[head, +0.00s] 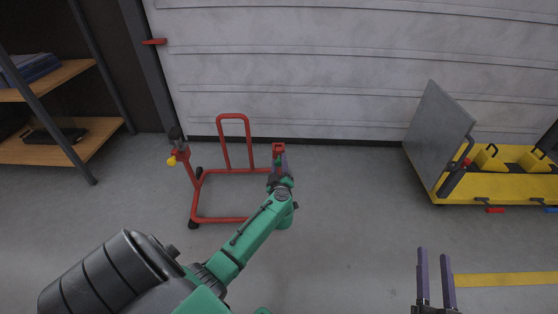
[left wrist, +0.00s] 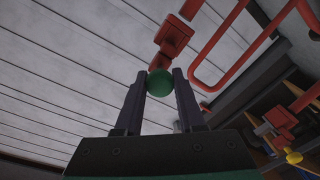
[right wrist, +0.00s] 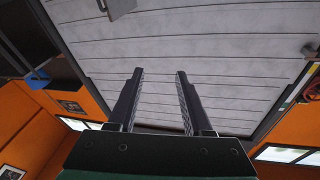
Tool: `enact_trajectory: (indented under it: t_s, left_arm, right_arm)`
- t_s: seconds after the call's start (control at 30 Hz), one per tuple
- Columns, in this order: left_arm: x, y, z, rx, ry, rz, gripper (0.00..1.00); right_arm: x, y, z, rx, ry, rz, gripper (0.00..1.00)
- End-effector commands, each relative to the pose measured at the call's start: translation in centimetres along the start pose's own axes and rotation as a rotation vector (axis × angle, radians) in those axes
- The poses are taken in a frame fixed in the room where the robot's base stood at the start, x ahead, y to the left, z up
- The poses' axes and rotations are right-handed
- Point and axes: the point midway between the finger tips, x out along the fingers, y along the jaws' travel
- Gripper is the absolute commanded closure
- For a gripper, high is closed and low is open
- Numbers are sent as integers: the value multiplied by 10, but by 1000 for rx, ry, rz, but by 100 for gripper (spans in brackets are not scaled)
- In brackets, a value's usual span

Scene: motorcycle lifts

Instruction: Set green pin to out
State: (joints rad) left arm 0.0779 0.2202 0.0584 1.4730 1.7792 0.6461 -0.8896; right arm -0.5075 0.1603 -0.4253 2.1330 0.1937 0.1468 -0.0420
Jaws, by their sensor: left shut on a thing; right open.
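The green pin shows as a round green knob (left wrist: 160,83) in the left wrist view, below a red bracket of the red stand (head: 222,219). My left gripper (left wrist: 158,80) is shut on this knob, one finger on each side. In the head view the left gripper (head: 279,165) is at the right upright of the stand, and the knob is a small green spot (head: 278,162) there. How far the pin is pulled out cannot be seen. My right gripper (head: 436,265) is open and empty at the lower right; it also shows in the right wrist view (right wrist: 156,75).
A yellow knob (head: 171,161) is on the stand's left upright. A yellow lift (head: 480,188) with a raised grey plate (head: 437,135) stands at the right. Shelves (head: 60,85) are at the left. The floor between stand and lift is clear.

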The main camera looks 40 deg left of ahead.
Motion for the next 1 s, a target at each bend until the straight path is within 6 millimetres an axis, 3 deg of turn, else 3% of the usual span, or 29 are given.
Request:
enact_trajectory:
  t_s: [0.3, 0.6, 0.8, 1.0]
  left_arm:
    - [-8, 0, 0, 2, -3, -2, 100]
    - [-14, 0, 1, 2, -5, -1, 100]
    - [-16, -1, 2, 1, -6, -1, 100]
    - [-16, -1, 2, 1, -6, -1, 100]
  right_arm:
    - [-50, -4, 80, 75, -257, 33, 50]
    - [-108, -14, 141, 140, -472, 58, 50]
    - [-127, -18, 157, 159, -533, 64, 50]
    - [-128, -18, 158, 160, -536, 64, 50]
